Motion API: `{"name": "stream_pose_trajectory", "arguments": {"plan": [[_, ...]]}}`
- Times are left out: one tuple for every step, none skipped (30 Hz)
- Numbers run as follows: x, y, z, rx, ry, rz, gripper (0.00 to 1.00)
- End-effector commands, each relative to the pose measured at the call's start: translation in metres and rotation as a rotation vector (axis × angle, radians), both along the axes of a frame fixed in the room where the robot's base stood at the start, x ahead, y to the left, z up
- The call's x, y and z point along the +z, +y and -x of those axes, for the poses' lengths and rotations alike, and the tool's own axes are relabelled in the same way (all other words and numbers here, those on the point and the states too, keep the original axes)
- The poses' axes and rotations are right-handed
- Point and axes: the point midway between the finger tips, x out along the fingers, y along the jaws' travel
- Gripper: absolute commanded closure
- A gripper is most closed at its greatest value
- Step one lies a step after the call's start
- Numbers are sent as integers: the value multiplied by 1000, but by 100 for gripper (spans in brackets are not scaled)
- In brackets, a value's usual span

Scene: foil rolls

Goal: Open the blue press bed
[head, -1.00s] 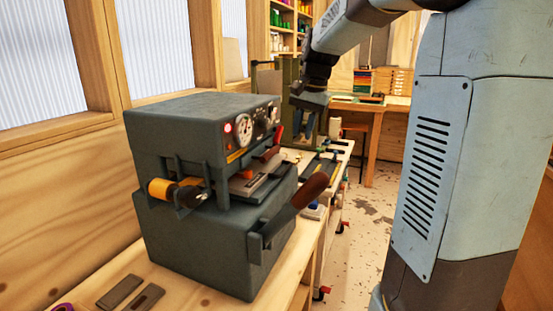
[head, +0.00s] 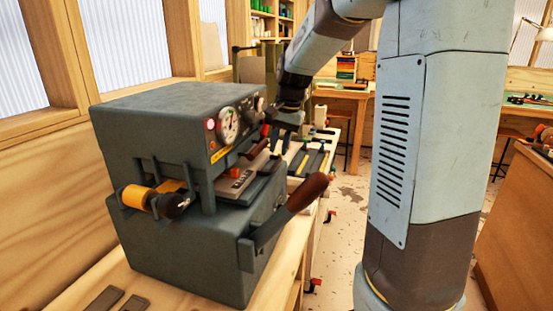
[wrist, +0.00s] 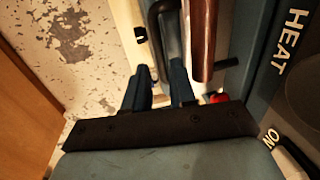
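The press (head: 165,130) is a dark slate-blue box machine on the bench at the left of the head view. Its upper block sits over the lower block with a narrow gap, where a grey plate (head: 236,184) shows. A lever with a large brown handle (head: 308,192) slants up from its front corner. A smaller brown handle (head: 258,150) is below the gauges. My gripper (wrist: 160,78) is by the far front side of the press. Its two blue fingers are apart and empty in the wrist view. A brown handle (wrist: 203,40) lies beside the fingers, next to the HEAT panel (wrist: 285,60).
An orange roll (head: 140,196) sticks out at the near side of the press. Dark flat pieces (head: 104,299) lie on the near bench. Tools on a tray (head: 308,160) lie beyond the press. Open floor (head: 347,215) shows right of the bench.

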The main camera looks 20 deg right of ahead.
Motion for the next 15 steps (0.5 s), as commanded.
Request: {"name": "stream_pose_trajectory", "arguments": {"plan": [[-9,2,-1,0,2,0,75],[-13,2,-1,1,3,-1,75],[-19,3,-2,0,2,0,75],[-23,4,-2,0,3,-1,75],[-27,4,-2,0,3,-1,75],[-31,5,-3,-1,2,-1,75],[-34,6,-4,-1,1,-1,75],[-36,6,-4,-1,1,-1,75],[-39,6,-4,-1,1,-1,75],[-41,7,-4,-1,1,-1,75],[-42,7,-5,-1,1,-1,75],[-44,7,-5,-1,0,0,75],[-45,7,-5,-1,0,0,75],[-45,7,-5,-1,0,0,75],[-46,7,-5,0,0,0,75]]}}
